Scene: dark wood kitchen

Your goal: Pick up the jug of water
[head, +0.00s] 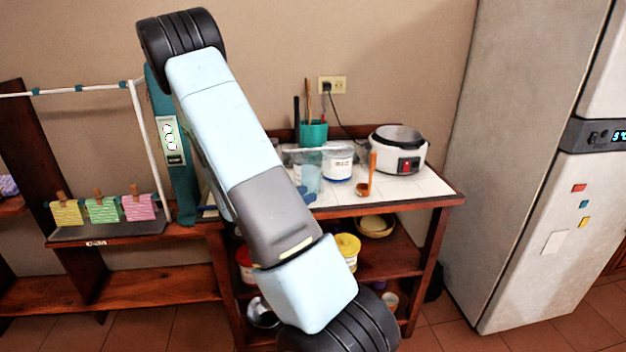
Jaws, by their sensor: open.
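A clear, bluish container (311,176), which looks like the jug of water, stands on the white tiled top of the wooden counter (418,187). My arm crosses in front of its left side, so its full outline and handle cannot be made out. A white tub with a blue band (337,163) stands close on its right. My gripper is not in view; only my arm links show, running from the upper left to the bottom middle.
A white rice cooker (398,150), a wooden ladle (367,183) and a teal utensil holder (313,133) share the counter. A fridge (540,160) stands right. Shelves below hold a yellow-lidded tub (348,248) and bowls. The counter's front right is clear.

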